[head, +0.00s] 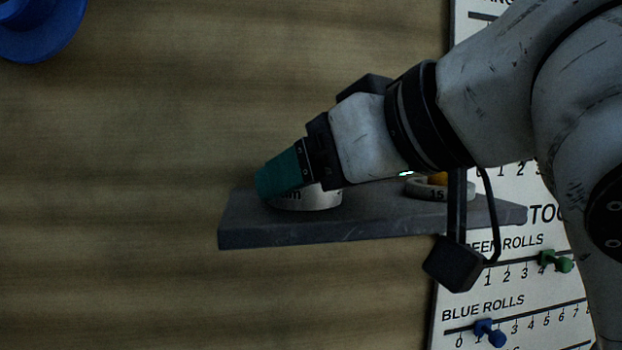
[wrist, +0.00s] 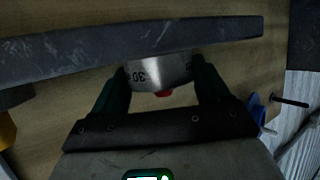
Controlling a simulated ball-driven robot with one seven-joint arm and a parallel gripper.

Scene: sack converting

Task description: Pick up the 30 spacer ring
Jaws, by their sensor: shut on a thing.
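The 30 spacer ring (wrist: 160,72) is a pale metal ring marked "30" in the wrist view. It sits between the two dark green fingers of my gripper (wrist: 160,88), which is shut on it. In the head view the ring (head: 312,198) shows beneath my gripper (head: 278,180), with part of its lettering visible. There its lower edge appears to be at the top of the grey shelf (head: 330,229); I cannot tell whether it is clear of it. My fingers and wrist hide its upper part.
A ring marked "15" (head: 440,192) with an orange thing (head: 437,179) stands further right on the shelf. A white board (head: 500,310) with number scales and green and blue markers is at right. A blue round object (head: 38,25) is upper left.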

